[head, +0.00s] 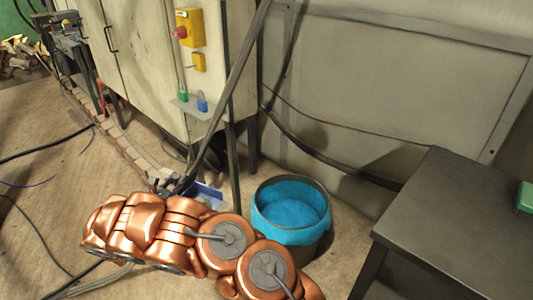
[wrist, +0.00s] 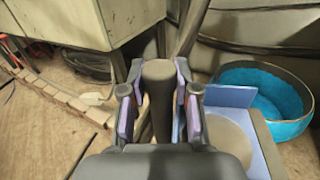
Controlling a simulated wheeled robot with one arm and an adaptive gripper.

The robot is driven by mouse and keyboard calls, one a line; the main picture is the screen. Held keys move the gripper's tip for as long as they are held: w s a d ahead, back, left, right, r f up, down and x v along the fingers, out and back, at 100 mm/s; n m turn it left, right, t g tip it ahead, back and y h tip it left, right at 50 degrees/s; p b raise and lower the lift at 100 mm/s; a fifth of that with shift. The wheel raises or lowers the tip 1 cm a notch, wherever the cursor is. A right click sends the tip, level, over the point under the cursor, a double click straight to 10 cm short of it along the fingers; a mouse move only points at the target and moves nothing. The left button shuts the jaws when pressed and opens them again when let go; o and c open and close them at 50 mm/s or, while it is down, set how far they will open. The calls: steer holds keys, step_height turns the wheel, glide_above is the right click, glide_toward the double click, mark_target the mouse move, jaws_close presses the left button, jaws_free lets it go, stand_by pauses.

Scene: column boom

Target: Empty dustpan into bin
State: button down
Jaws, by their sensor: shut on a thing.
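My gripper (wrist: 158,82) is shut on a dark grey handle (wrist: 158,72), with one finger on each side of it. Blue walls of the dustpan (wrist: 228,95) show just right of the fingers. A grey-tan rounded patch lies inside these walls; I cannot tell what it is. In the head view, the dustpan (head: 207,193) is a small blue piece partly hidden behind my copper arm, and my gripper (head: 170,187) is small and dark. The round bin (head: 290,233) has a dark rim and bright blue lining and stands upright on the floor, right of the dustpan. It also shows in the wrist view (wrist: 268,82).
A pale cabinet (head: 150,60) on legs stands behind the dustpan. A dark table (head: 450,205) stands right of the bin. Dark cables (head: 320,150) hang along the wall, and a slanting dark strip crosses before the cabinet. A row of bricks (head: 130,150) lies left.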

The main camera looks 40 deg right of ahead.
steer(key=w+d+f+m+g+h+b, duration=0.1)
steer(key=w+d+f+g+b, duration=0.15)
steer(key=d, duration=0.65)
steer(key=w+d+f+m+g+h+b, duration=0.1)
steer(key=w+d+f+b, duration=0.15)
steer(key=d, duration=0.65)
steer(key=s+d+m+g+h+b, duration=0.1)
steer(key=s+d+m+g, duration=0.15)
steer(key=d, duration=0.85)
steer(key=s+d+m+g+b, duration=0.1)
steer(key=s+d+g+b, duration=0.15)
steer(key=d, duration=0.85)
steer(key=s+m+g+h+b, duration=0.1)
steer(key=s+m+b, duration=1.2)
steer(key=b, duration=1.6)
steer(key=s+r, duration=0.1)
steer(key=s, duration=0.3)
steer(key=shift+s+a+h, duration=0.15)
steer(key=shift+a+h, duration=0.15)
steer(key=shift+a, duration=0.05)
